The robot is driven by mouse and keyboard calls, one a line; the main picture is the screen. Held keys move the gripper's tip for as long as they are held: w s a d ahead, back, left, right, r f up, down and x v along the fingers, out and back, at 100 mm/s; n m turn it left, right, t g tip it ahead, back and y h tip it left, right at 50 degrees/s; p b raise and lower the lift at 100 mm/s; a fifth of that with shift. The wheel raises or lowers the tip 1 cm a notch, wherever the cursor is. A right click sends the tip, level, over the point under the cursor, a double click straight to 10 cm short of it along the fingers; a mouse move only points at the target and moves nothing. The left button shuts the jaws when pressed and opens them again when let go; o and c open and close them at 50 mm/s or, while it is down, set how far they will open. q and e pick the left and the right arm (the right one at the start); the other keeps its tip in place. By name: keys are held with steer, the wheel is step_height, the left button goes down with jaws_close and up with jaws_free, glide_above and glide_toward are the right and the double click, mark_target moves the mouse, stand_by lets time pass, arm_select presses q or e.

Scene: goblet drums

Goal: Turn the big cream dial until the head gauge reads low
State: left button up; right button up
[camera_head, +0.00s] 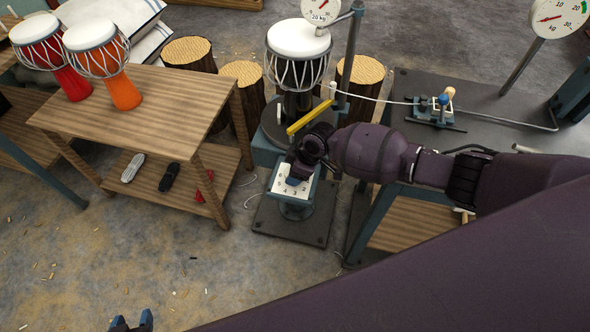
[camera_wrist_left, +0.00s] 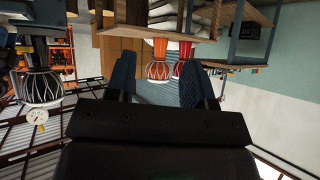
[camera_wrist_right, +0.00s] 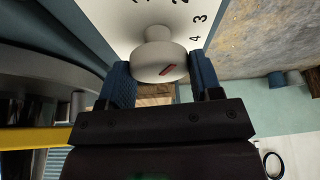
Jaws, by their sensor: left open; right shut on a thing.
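The big cream dial (camera_wrist_right: 158,58), round with a red mark on its face, sits between the fingers of my right gripper (camera_wrist_right: 160,80), which is shut on it. In the head view my right gripper (camera_head: 299,170) covers the dial. The white number plate (camera_head: 303,189) around it shows a 4 and a 3. One round gauge (camera_head: 321,9) stands above the white-headed drum (camera_head: 298,40), its top cut off, with a red needle. A second gauge (camera_head: 558,15) at the upper right has a red needle and a green band. My left gripper (camera_head: 132,322) is open and empty at the bottom edge.
A wooden table (camera_head: 150,103) at the left carries two goblet drums, one red and one orange (camera_head: 122,90). A yellow bar (camera_head: 309,117) lies just above my right gripper. Log stools stand behind. A dark bench (camera_head: 480,115) is at the right. The floor at lower left is mostly clear.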

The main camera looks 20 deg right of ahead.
steer(key=o, duration=0.9)
arm_select(q)
steer(key=shift+w+d+r, duration=0.15)
steer(key=shift+w+r, duration=0.25)
steer(key=shift+w, duration=0.15)
arm_select(e)
steer(key=shift+r, duration=0.1)
steer(key=shift+d+r, duration=0.1)
steer(key=shift+r, duration=0.2)
arm_select(q)
steer(key=shift+s+a+r+p, duration=0.25)
steer(key=shift+s+r+p, duration=0.3)
steer(key=shift+p, duration=0.7)
arm_select(e)
steer(key=v, duration=1)
arm_select(q)
steer(key=shift+w+r, duration=0.1)
